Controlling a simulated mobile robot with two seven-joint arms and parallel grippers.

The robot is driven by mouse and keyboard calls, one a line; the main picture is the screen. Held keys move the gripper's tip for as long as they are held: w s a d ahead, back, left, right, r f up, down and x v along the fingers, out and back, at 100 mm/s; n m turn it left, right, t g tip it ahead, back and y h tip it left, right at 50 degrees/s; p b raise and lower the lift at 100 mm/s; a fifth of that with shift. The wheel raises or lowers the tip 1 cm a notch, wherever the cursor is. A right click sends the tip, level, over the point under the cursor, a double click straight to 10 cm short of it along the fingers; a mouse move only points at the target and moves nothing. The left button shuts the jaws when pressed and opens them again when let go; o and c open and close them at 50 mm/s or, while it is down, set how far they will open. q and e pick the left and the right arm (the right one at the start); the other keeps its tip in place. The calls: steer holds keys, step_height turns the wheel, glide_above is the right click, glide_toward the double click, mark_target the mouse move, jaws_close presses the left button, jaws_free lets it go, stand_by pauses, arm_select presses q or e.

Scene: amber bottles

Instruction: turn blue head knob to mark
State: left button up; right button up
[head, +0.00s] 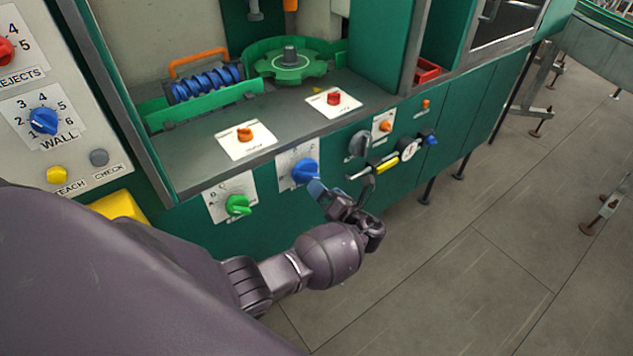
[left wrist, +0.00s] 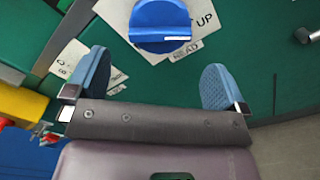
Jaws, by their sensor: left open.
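The blue head knob (head: 306,171) sits on a white card on the green front panel. In the left wrist view the knob (left wrist: 158,18) shows large at the top, with a white line on its lower edge. Beside it are the letters "UP" on the card and a "HEAD" label (left wrist: 186,52). My left gripper (head: 342,190) is open, just right of and below the knob in the head view. In the left wrist view its blue-padded fingers (left wrist: 155,80) are apart and empty, with the knob beyond their tips. My right gripper is not in view.
A green knob (head: 238,205) is left of the head knob. A black knob (head: 360,143), a yellow handle (head: 383,163) and a gauge (head: 408,149) lie to the right. A blue wall knob (head: 43,121) is on the grey panel. Open floor (head: 470,270) lies at right.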

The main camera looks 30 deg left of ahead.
arm_select(q)
steer(key=shift+v, duration=1.25)
